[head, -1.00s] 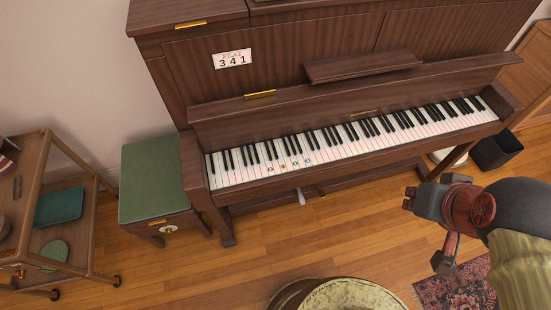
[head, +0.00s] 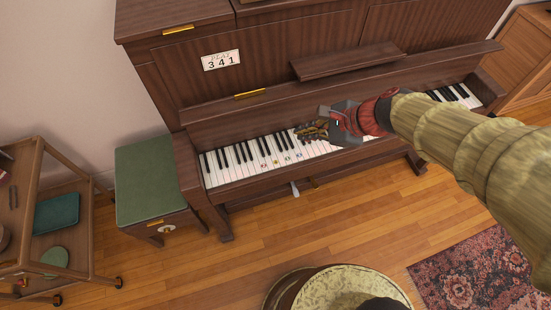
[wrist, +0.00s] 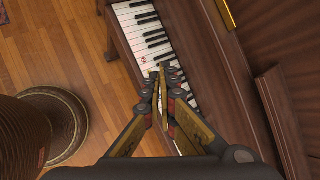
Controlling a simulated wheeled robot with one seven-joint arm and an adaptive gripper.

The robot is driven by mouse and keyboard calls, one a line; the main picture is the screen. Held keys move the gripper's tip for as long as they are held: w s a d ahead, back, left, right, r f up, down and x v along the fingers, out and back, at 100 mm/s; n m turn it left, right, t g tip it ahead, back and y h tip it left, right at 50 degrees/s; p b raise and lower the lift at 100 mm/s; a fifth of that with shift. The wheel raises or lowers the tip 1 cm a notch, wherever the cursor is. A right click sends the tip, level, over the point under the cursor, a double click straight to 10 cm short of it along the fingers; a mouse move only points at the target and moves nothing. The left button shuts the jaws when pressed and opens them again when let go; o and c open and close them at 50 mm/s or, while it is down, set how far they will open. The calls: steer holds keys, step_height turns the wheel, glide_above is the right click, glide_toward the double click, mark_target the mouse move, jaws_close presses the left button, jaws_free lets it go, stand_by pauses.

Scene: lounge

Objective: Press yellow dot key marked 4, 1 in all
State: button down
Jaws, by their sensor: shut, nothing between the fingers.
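The piano keyboard (head: 228,172) has several small coloured dots on white keys left of its middle. One dot looks yellow (head: 276,161); its number is too small to read. A red dot (head: 263,164) lies to its left and bluish ones (head: 299,155) to its right. My gripper (head: 298,131) is shut and empty, above the back of the keys, just right of the dots. In the wrist view the shut fingertips (wrist: 161,67) overlap the keys beside a red mark (wrist: 144,60). The yellow dot is not clearly visible there. Contact with a key cannot be told.
The fallboard (head: 225,112) rises behind the keys. A green-topped stool (head: 150,185) stands left, with a wooden cart (head: 93,235) beyond. A round stool (head: 345,288) stands in front; floor between is clear.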

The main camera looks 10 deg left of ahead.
steer(key=w+a+f+m+y+p, duration=0.1)
steer(key=w+a+f+m, duration=0.45)
steer(key=f+m, duration=0.2)
steer(key=m+p, duration=0.1)
steer(key=m, duration=0.8)
glide_above(275, 162)
steer(key=w, duration=0.1)
step_height(275, 162, down, 9)
steer(key=shift+d+f+t, duration=0.15)
steer(key=shift+d+t, duration=0.15)
steer(key=shift+d, duration=0.05)
steer(key=shift+f, duration=0.1)
step_height(275, 162, down, 8)
steer(key=b, duration=0.7)
steer(key=shift+f+b, duration=0.25)
steer(key=shift+b, duration=0.15)
steer(key=shift+f, duration=0.1)
steer(key=shift+f, duration=0.35)
